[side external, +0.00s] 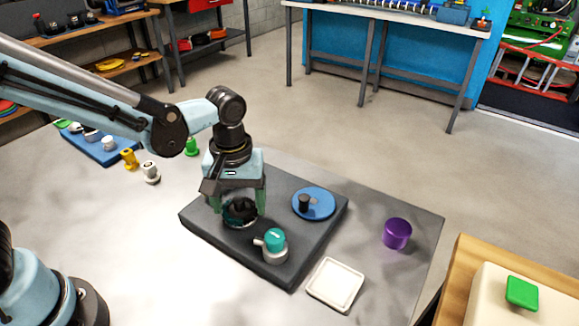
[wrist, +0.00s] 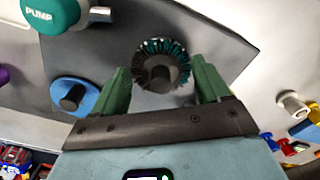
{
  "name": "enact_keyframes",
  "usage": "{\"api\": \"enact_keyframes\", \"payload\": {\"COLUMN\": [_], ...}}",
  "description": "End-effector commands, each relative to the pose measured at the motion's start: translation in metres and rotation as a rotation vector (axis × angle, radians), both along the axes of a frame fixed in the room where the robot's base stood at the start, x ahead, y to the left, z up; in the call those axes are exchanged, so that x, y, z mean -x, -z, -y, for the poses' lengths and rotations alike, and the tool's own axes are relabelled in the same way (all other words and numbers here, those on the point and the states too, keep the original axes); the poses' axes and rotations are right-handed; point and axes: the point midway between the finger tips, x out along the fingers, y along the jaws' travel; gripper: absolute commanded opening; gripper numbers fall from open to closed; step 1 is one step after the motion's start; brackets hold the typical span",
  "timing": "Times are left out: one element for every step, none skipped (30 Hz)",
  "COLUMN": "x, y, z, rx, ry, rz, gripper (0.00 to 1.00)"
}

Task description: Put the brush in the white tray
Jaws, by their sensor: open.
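The brush (wrist: 163,65) is round, with dark and teal bristles and a grey hub, and stands on the dark grey board (side external: 290,192). In the wrist view it lies between the two green fingers of my gripper (wrist: 161,68), with gaps at both sides. In the side view my gripper (side external: 239,208) points down over the board's left part, and the brush (side external: 240,212) shows dark between the fingers, partly hidden. The white tray (side external: 335,284) is square, shallow and empty, on the table in front of the board's right end.
A teal-topped pump knob (side external: 272,241) with a side spout stands on the board close to my gripper. A blue disc with a black knob (side external: 314,203) is at the board's right. A purple cylinder (side external: 397,233) stands right of the board. Small fittings (side external: 151,172) stand at left.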

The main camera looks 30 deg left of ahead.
Motion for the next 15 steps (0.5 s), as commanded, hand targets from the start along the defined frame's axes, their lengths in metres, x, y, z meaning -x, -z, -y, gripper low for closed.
{"api": "enact_keyframes", "payload": {"x": [-0.0001,-0.0001,-0.0001,-0.0001,-0.0001,-0.0001,-0.0001,-0.0001,-0.0001,-0.0001,-0.0001,0.0,-0.0001,-0.0001,-0.0001], "y": [0.0,-0.0001,-0.0001,-0.0001,-0.0002,-0.0002,-0.0002,-0.0002,-0.0003,-0.0003,-0.0003,-0.0003,-0.0003,-0.0003,-0.0003], "z": [-0.0001,-0.0001,-0.0001,-0.0001,-0.0001,-0.0001,-0.0001,-0.0001,-0.0001,-0.0001,-0.0001,0.0,-0.0001,-0.0001,-0.0001], "rx": [0.0,0.0,0.0,0.0,0.0,0.0,0.0,0.0,0.0,0.0,0.0,0.0,0.0,0.0,0.0], "ry": [0.0,0.0,0.0,0.0,0.0,0.0,0.0,0.0,0.0,0.0,0.0,0.0,0.0,0.0,0.0], "rz": [0.0,0.0,0.0,0.0,0.0,0.0,0.0,0.0,0.0,0.0,0.0,0.0,0.0,0.0,0.0], "gripper": [0.76,0.76,0.76,0.74,0.69,0.63,0.59,0.54,0.48,0.43,0.39,0.33,0.28,0.23,0.17]}}
